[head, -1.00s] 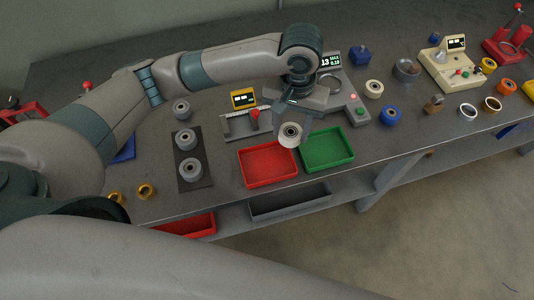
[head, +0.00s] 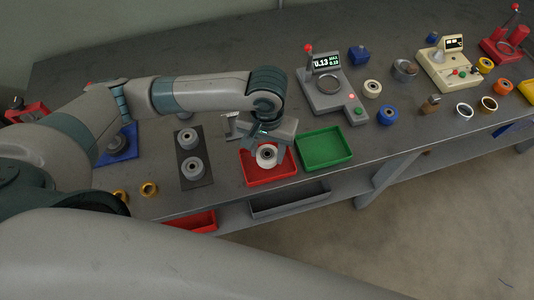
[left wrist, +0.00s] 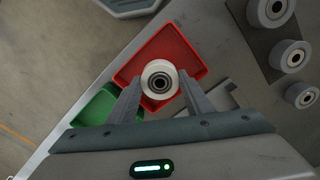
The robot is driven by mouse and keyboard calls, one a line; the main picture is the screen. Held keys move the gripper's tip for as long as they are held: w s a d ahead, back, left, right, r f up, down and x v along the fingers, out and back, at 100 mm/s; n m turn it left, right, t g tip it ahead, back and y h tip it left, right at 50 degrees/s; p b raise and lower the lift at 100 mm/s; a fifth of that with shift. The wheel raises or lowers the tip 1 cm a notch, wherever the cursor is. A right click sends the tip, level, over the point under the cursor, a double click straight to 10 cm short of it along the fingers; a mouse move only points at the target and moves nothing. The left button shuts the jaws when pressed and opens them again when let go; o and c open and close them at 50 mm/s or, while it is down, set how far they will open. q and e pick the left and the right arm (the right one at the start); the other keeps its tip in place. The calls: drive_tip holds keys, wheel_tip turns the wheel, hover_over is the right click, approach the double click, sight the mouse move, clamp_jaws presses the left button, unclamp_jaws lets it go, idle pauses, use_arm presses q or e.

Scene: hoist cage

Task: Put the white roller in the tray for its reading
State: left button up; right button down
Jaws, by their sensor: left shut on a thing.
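A white roller (head: 266,156) with a dark centre hole is held between the fingers of my left gripper (head: 264,144). The left wrist view shows the roller (left wrist: 160,80) clasped by both fingertips, over the red tray (head: 262,180). I cannot tell how far it is above the tray floor. The green tray (head: 324,149) is empty, directly right of the red one. The grey gauge (head: 330,92) stands behind it. Its display (head: 327,64) reads about 0.13, with a small MAX figure too fine to be sure of. A red light shows on it. My right gripper is out of view.
Grey rollers (head: 193,168) stand on a dark plate left of the red tray. Brass rings (head: 149,188) lie near the front edge. A cream roller (head: 372,88) and a blue roller (head: 388,115) stand right of the gauge. A cream device (head: 446,66) is further right.

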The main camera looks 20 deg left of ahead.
sight(267, 154)
use_arm(q)
wheel_tip(267, 154, down, 2)
drive_tip(key=shift+f+p, duration=0.25)
drive_tip(key=shift+p, duration=0.05)
drive_tip(key=shift+f, duration=0.1)
drive_tip(key=o, duration=1.4)
drive_tip(key=shift+f, duration=0.1)
drive_tip(key=shift+o, duration=0.2)
drive_tip(key=shift+r, duration=0.45)
wheel_tip(267, 154, up, 11)
drive_tip(key=b, duration=0.2)
drive_tip(key=shift+r, duration=0.2)
